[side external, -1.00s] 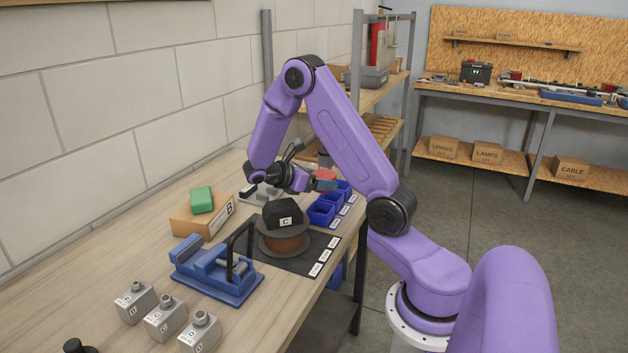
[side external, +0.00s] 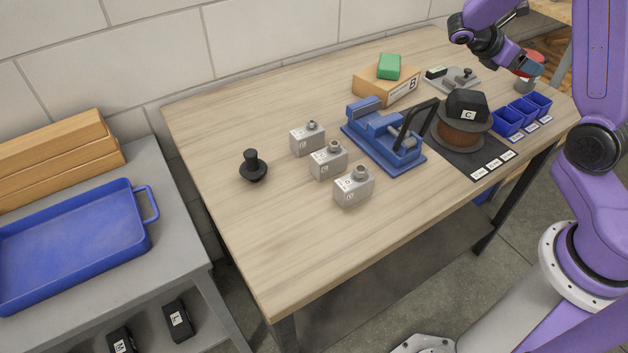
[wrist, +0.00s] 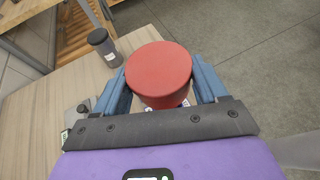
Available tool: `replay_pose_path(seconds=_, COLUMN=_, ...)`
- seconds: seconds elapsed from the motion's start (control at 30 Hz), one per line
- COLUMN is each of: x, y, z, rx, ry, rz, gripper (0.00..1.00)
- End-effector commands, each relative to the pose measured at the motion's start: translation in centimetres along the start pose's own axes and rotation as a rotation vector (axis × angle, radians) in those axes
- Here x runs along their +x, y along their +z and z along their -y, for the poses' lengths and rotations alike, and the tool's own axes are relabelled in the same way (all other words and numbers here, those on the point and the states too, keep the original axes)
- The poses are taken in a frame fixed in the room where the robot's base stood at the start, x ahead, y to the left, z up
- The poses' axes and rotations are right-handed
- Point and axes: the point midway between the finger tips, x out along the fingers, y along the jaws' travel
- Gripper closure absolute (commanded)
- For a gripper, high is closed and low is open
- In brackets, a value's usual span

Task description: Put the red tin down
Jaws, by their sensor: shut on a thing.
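The red tin (wrist: 159,74) is round with a flat red top. In the wrist view it sits between the two blue fingers of my gripper (wrist: 162,82), which is shut on it. In the side view my gripper (side external: 527,68) is at the far right end of the wooden table (side external: 235,225), and part of the red tin (side external: 536,56) shows behind the blue fingers. The tin appears held above the table, near the small blue bins (side external: 522,108). Its underside is hidden.
A grey cup with a dark lid (wrist: 104,47) stands close by. A spool (side external: 462,132) with a black block marked C, a blue vise (side external: 385,140) and several grey metal blocks stand on the table. The front left tabletop is clear. A blue tray (side external: 70,250) lies on a side bench.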

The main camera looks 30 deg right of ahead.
Motion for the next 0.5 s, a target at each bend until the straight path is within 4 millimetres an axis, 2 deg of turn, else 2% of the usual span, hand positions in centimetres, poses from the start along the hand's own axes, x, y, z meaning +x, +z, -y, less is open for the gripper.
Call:
replay_pose_path(seconds=0.17, x=-3.0, y=-0.9, z=-1.7, rx=-0.075, ry=0.183, rz=0.001, gripper=0.62)
replay_pose_path(seconds=0.27, x=-5.4, y=-1.6, z=-2.7, rx=-0.131, ry=0.317, rz=0.001, gripper=0.62)
replay_pose_path(seconds=0.5, x=-13.4, y=-4.4, z=-4.0, rx=-0.295, ry=0.713, rz=0.001, gripper=0.62)
